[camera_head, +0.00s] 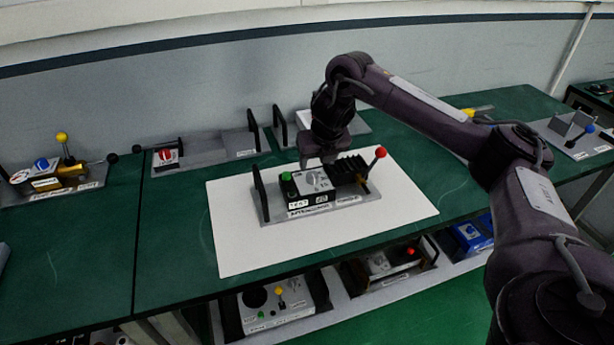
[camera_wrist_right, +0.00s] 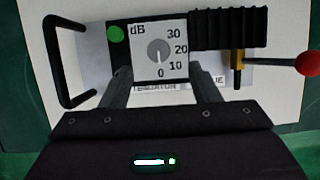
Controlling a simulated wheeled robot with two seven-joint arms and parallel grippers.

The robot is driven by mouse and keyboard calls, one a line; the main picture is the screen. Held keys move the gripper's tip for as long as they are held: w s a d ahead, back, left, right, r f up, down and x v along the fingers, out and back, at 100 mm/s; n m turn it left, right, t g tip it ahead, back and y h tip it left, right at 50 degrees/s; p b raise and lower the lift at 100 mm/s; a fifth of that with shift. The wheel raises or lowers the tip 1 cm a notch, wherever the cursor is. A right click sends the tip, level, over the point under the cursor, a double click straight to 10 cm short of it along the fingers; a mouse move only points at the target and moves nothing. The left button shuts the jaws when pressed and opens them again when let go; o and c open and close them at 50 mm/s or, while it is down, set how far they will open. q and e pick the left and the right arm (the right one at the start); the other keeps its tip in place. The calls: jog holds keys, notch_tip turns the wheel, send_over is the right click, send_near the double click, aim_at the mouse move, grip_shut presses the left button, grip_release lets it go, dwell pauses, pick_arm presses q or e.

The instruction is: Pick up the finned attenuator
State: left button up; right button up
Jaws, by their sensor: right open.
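The finned attenuator (camera_head: 312,184) stands on a grey base plate on a white sheet (camera_head: 235,242). It has a white dB dial, a green button, black fins, a black handle at its left and a red-ball lever (camera_head: 380,152) at its right. My right gripper (camera_head: 317,160) is just above and behind the dial box. In the right wrist view the gripper (camera_wrist_right: 160,88) is open, its two fingers apart at either side of the dial's lower part, with the attenuator's dial face (camera_wrist_right: 158,50) beyond. Contact cannot be told. My left gripper is not in view.
The green bench (camera_head: 180,225) holds a unit with a red knob (camera_head: 166,155) behind and a yellow-and-blue-knobbed unit (camera_head: 55,175) at left. Several devices sit on a lower shelf. Bare white sheet lies in front of the attenuator.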

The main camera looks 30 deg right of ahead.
aim_at(312, 174)
jog(key=shift+w+d+f+b, duration=0.15)
jog(key=shift+f+b, duration=0.15)
jog(key=shift+f, duration=0.1)
jog(key=shift+f+b, duration=0.3)
jog(key=shift+f, duration=0.1)
jog(key=shift+x, duration=0.9)
jog(key=x, duration=0.3)
jog(key=shift+w+r+p, duration=0.15)
jog(key=shift+w+p, duration=0.1)
jog(key=shift+p, duration=0.1)
jog(key=shift+w+f, duration=0.1)
jog(key=shift+f, duration=0.25)
grip_shut()
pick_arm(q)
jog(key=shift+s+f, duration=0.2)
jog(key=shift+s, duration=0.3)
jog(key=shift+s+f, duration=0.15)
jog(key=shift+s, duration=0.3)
pick_arm(e)
jog(key=shift+r, duration=0.2)
